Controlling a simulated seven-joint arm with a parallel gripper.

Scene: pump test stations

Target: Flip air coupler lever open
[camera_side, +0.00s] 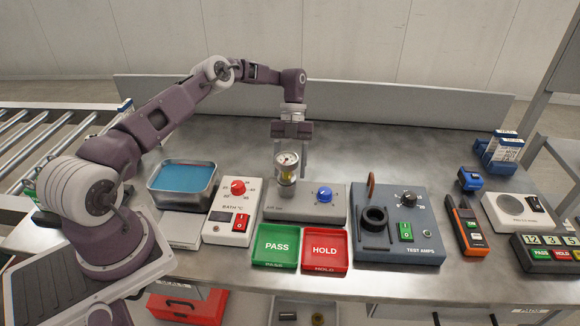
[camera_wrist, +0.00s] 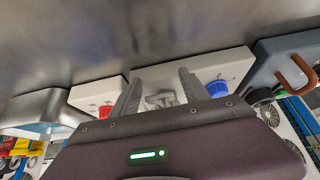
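The blue knob (camera_wrist: 217,88) is right of the fingers there.
The bath control box (camera_side: 232,211) and blue-filled metal bath (camera_side: 182,183) stand left of the unit. The test amps box (camera_side: 398,222) stands right. PASS (camera_side: 277,246) and HOLD (camera_side: 325,250) trays lie in front. The bench behind the unit is clear.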

